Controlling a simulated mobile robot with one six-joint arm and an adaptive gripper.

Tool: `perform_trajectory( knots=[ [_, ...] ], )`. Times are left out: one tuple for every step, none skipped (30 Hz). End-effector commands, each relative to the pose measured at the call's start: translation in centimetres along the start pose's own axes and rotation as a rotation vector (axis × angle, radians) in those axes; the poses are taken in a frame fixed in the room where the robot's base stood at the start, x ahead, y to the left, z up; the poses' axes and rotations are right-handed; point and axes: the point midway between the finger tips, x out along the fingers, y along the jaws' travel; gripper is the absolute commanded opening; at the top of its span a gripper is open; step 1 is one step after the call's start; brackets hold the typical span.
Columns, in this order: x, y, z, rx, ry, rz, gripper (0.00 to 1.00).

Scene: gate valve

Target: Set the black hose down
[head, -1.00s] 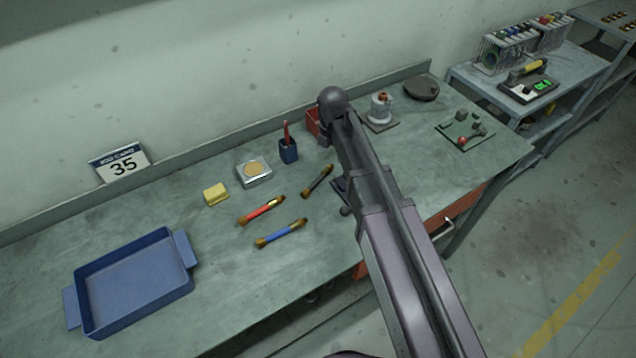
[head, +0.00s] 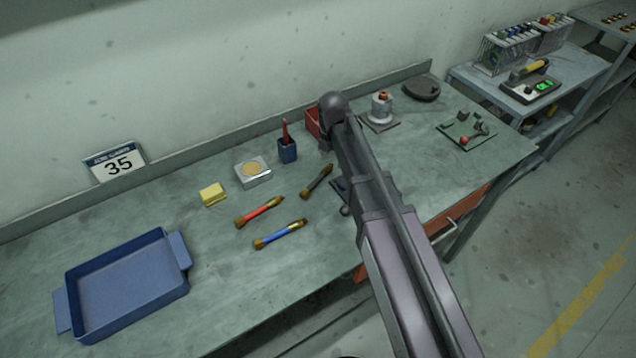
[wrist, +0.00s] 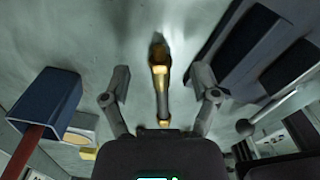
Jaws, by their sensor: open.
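The black hose (head: 318,181) is short with brass ends and lies on the grey-green bench (head: 350,262), right of the red and blue hoses. In the wrist view the black hose (wrist: 162,98) runs lengthwise between the fingers of my gripper (wrist: 162,88). The fingers are spread, with a visible gap on each side of the hose.
A red hose (head: 260,212) and a blue hose (head: 280,234) lie to the left. A red bin (head: 313,121) stands behind.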

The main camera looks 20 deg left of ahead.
Motion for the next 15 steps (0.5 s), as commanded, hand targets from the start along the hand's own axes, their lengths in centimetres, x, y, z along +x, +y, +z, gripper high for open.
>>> perform_trajectory(
  knots=[
    [0.8, 0.1, 0.1, 0.000, 0.000, 0.000, 0.77],
    [1.1, 0.0, 0.1, 0.000, 0.000, 0.000, 0.77],
    [1.3, 0.0, 0.1, 0.000, 0.000, 0.000, 0.77],
    [1.5, 0.0, 0.1, 0.000, 0.000, 0.000, 0.77],
    [1.7, 0.0, 0.1, 0.000, 0.000, 0.000, 0.77],
    [1.9, 0.0, 0.1, -0.001, 0.000, 0.000, 0.77],
    [2.1, 0.0, 0.1, -0.001, 0.000, 0.000, 0.77],
    [2.2, 0.0, 0.0, -0.001, 0.000, 0.000, 0.77],
    [2.3, 0.1, 0.0, -0.001, 0.000, 0.000, 0.77],
    [2.4, 0.1, 0.0, -0.001, 0.000, 0.000, 0.77],
    [2.5, 0.1, 0.0, -0.001, 0.000, 0.000, 0.77],
    [2.5, 0.1, 0.0, -0.001, 0.000, 0.000, 0.77],
    [2.5, 0.1, 0.0, -0.001, 0.000, 0.000, 0.77],
    [2.5, 0.1, 0.0, -0.001, 0.000, 0.000, 0.77],
    [2.5, 0.1, 0.0, -0.001, 0.000, 0.000, 0.77]
  ],
)
